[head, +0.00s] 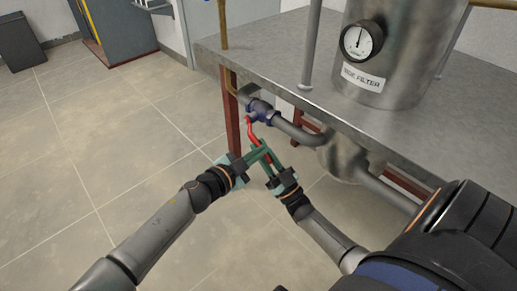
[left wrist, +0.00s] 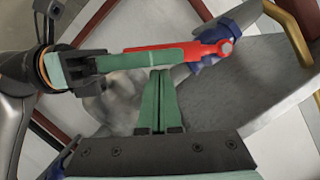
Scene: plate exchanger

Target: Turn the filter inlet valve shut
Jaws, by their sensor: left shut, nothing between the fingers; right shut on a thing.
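The filter inlet valve is a blue valve body (head: 260,109) on the pipe under the table edge. Its red lever (head: 251,130) hangs down from the body in the head view. In the left wrist view the red lever (left wrist: 180,52) runs left from the blue body (left wrist: 228,34). My right gripper (head: 263,146) is shut on the lever's free end; its green fingers also show in the left wrist view (left wrist: 125,62). My left gripper (head: 264,151) is shut and empty, its fingertips (left wrist: 160,74) close beside the lever and the right fingers. Whether they touch is unclear.
The metal table (head: 255,62) bears the steel filter tank (head: 400,70) with a gauge (head: 361,40). Grey pipe (head: 297,131) runs right from the valve below the tabletop. A red table leg (head: 231,112) stands just left of the valve.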

